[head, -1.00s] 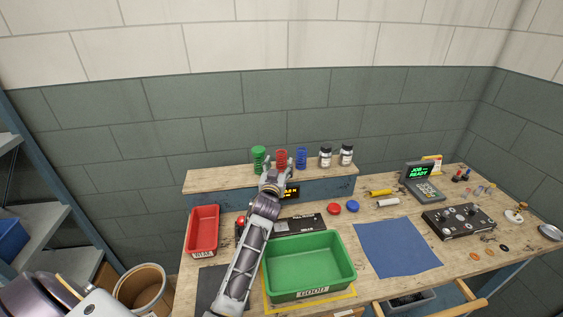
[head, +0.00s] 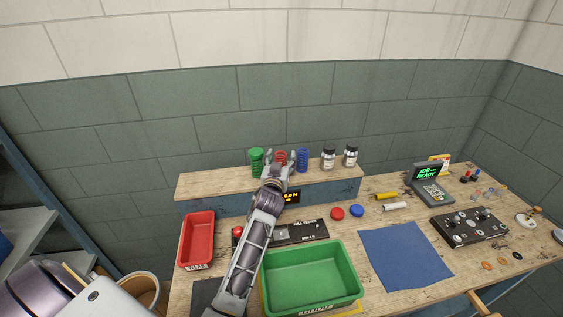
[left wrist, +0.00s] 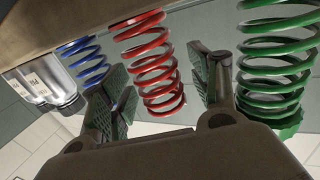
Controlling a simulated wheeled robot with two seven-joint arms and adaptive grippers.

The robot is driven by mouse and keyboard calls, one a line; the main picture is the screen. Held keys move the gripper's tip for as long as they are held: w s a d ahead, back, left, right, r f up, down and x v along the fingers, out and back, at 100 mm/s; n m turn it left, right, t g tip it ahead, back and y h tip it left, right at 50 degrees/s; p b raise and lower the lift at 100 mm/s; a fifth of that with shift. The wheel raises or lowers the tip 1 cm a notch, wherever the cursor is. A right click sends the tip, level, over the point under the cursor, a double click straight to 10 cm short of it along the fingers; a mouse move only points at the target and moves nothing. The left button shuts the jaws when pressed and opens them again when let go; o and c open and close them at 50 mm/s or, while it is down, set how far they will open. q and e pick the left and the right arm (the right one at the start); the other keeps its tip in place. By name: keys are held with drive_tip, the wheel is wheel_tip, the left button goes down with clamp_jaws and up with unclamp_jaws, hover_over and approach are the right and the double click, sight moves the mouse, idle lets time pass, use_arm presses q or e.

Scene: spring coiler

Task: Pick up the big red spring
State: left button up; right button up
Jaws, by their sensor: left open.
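The big red spring (head: 281,156) stands upright on the raised wooden shelf, between a green spring (head: 256,162) and a blue spring (head: 303,160). My left gripper (head: 278,163) is open in front of the red spring and hides its lower part in the head view. In the left wrist view, which shows the shelf upside down, the red spring (left wrist: 152,65) lies between the two spread fingers of the gripper (left wrist: 163,85). I see no clear contact. The blue spring (left wrist: 84,60) is beyond one finger and the green spring (left wrist: 278,55) beyond the other.
Two jars (head: 328,158) stand right of the springs on the shelf (head: 220,181). Below are a red bin (head: 197,240), a green tray (head: 310,280), a black pull tester (head: 300,232) and a blue mat (head: 405,255). The blue mat is clear.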

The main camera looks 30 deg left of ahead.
use_arm(q)
drive_tip(key=shift+s+d+r, duration=0.1)
drive_tip(key=shift+s+r, duration=0.05)
drive_tip(key=shift+r, duration=0.05)
drive_tip(key=shift+f, duration=0.1)
drive_tip(key=shift+c, duration=0.4)
drive_tip(key=shift+c, duration=1.1)
drive_tip(key=c, duration=0.9)
wheel_tip(320, 180, up, 10)
